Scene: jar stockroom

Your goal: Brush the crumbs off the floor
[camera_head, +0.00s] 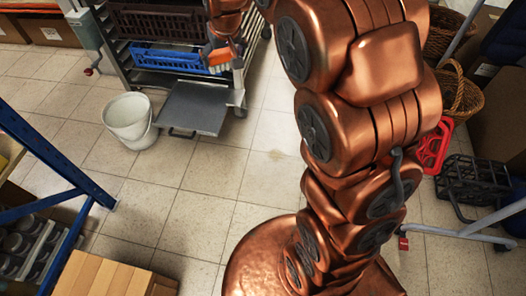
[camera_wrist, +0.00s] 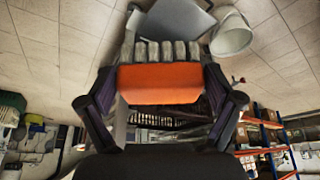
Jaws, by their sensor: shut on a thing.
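My gripper (camera_wrist: 160,95) is shut on a brush (camera_wrist: 160,84) with an orange body and grey bristles. In the head view the brush (camera_head: 217,57) shows small at the top, in front of the trolley, held above the floor. A faint tan patch (camera_head: 277,155) on the pale tiles, left of my arm, may be the crumbs; it is too small to be sure. In the wrist view I cannot make out any crumbs. A flat grey pan-like thing (camera_head: 196,108) with a handle lies left of the patch; it also shows in the wrist view (camera_wrist: 180,17).
A white bucket (camera_head: 130,119) stands left of the grey pan. A trolley (camera_head: 125,62) with a blue crate (camera_head: 165,58) stands behind. A blue rack (camera_head: 55,160) and a cardboard box (camera_head: 105,277) are at the left. A black crate (camera_head: 474,182) and wicker baskets (camera_head: 458,95) are at the right.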

